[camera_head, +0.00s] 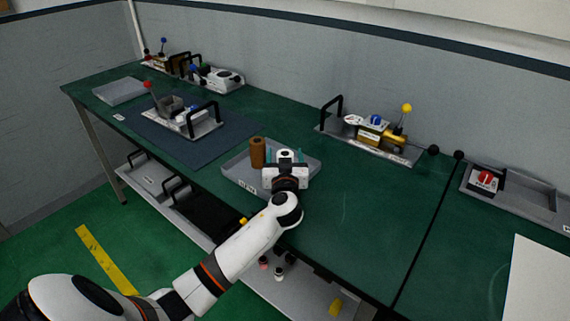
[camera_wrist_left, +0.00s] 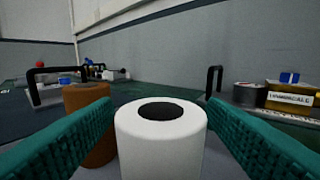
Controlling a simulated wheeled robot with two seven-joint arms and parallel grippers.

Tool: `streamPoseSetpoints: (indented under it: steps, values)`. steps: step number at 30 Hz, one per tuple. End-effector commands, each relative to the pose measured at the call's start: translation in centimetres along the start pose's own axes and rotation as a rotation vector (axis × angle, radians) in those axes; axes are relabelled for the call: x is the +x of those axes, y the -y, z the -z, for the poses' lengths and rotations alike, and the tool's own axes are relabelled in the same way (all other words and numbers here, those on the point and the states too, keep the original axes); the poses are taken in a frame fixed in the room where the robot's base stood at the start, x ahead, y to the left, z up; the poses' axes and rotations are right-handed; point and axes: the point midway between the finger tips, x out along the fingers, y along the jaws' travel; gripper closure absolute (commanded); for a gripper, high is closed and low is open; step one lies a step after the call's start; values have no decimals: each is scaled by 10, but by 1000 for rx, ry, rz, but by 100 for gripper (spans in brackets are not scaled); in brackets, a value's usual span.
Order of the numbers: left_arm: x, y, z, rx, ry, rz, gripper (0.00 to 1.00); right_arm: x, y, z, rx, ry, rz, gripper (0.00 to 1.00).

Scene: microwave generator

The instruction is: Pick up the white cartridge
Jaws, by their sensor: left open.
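The white cartridge (camera_wrist_left: 160,142) is a white cylinder with a dark round hole in its top. It stands upright in the left wrist view between the two teal fingers of my left gripper (camera_wrist_left: 160,135), with the fingers spread on either side. In the head view my left gripper (camera_head: 285,157) is over the grey tray (camera_head: 238,178), and the cartridge there is mostly hidden by the gripper. A brown cartridge (camera_head: 258,152) stands in the same tray, just left of my gripper. It also shows in the left wrist view (camera_wrist_left: 88,110), behind the left finger. My right gripper is not in view.
A fixture with a yellow-knobbed lever (camera_head: 375,138) stands at the back right. Another fixture with a black handle (camera_head: 190,118) sits on a dark mat (camera_head: 160,142) to the left. A grey tray with a red part (camera_head: 525,197) is far right. The green tabletop (camera_head: 350,205) right of my gripper is clear.

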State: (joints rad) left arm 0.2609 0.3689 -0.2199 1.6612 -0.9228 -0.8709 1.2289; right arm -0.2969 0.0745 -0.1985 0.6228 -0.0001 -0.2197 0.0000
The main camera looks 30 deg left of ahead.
Motion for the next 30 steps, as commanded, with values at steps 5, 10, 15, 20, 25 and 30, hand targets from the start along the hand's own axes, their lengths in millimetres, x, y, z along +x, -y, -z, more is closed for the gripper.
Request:
streamPoseSetpoints:
  steps: [5,10,15,20,25,30]
  values:
    - [0,0,1,0,0,1,34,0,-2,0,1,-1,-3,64]
    - [0,0,1,0,0,0,58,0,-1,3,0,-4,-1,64]
    - [0,0,0,0,0,0,83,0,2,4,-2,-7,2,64]
    - [0,0,0,0,0,0,83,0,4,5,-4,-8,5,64]
    - [0,0,-11,-2,2,-1,83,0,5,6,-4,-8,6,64]
    - [0,1,-44,-7,5,1,83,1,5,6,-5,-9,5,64]
